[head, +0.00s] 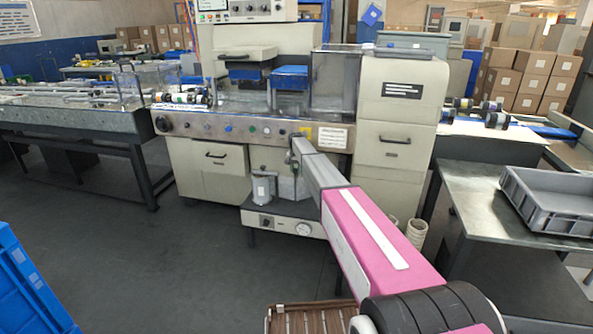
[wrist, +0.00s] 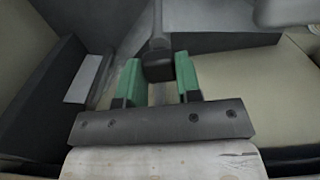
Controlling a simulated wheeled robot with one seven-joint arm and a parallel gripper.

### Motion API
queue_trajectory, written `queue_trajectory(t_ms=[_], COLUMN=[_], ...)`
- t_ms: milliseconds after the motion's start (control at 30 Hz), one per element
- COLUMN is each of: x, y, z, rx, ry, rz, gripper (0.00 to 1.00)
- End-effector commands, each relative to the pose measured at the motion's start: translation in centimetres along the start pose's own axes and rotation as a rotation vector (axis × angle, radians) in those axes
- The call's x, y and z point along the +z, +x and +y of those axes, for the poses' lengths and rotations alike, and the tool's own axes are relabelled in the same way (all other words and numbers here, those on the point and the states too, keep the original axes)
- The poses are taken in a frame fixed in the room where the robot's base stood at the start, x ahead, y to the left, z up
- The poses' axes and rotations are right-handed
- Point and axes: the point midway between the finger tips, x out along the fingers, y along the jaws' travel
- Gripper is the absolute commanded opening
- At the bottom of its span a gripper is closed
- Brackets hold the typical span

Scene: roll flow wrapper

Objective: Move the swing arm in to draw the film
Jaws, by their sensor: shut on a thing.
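The flow wrapper (head: 213,163) is a cream machine with a row of knobs and buttons along its front. My gripper (wrist: 158,82) has green fingers, shut around a black knob (wrist: 158,66) on the end of a grey bar (wrist: 158,22), seemingly the swing arm. In the head view my pink and grey arm reaches to the lower front of the machine, and hides most of the grip. A white cylinder (head: 264,187), perhaps a film roll, stands on a low shelf left of my arm's end.
A grey tray (head: 553,208) sits on the table (head: 478,190) at the right. A blue crate (head: 28,285) is at the lower left. A conveyor (head: 70,117) extends left of the machine. The dark floor (head: 150,265) in front is mostly clear.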

Motion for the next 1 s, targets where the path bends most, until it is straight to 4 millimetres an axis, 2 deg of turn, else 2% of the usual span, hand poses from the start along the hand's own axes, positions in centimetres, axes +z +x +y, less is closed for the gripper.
queue_trajectory(t_ms=[167, 200, 267, 667, 867, 1000], x=[-0.1, -0.1, -0.1, 0.0, 0.0, 0.0], y=[-0.1, -0.1, -0.1, -0.4, -2.3, -4.8], z=[-0.3, -0.3, -0.3, -0.2, -0.2, -0.2], rx=[-0.006, -0.006, -0.006, -0.004, -0.004, -0.004], ry=[0.006, 0.006, 0.005, 0.002, 0.002, 0.002], rz=[0.002, 0.002, 0.002, 0.002, 0.002, 0.003], gripper=[0.00, 0.38, 0.57, 0.57, 0.57, 0.57])
